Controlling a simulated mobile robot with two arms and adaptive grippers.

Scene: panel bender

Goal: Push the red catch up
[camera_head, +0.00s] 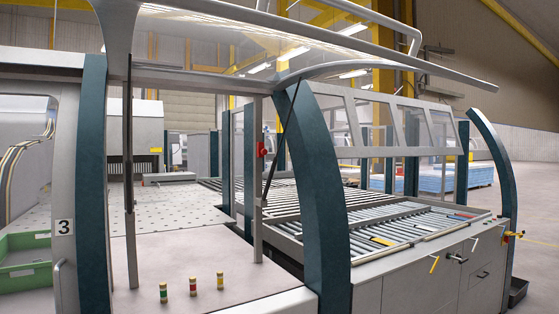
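A small red part (262,149), which looks like the red catch, sits on a thin upright grey post (257,190) near the middle of the view. It is too small to tell its exact shape or position. A smaller yellow and red fitting (513,234) sticks out at the far right end of the machine. Neither of my grippers is in view.
Dark blue-green curved posts (322,190) and a raised clear cover (220,40) frame the machine. A roller bed (385,228) lies on the right. Three banded pegs (192,285) stand on the front table. A green crate (25,280) is at the left.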

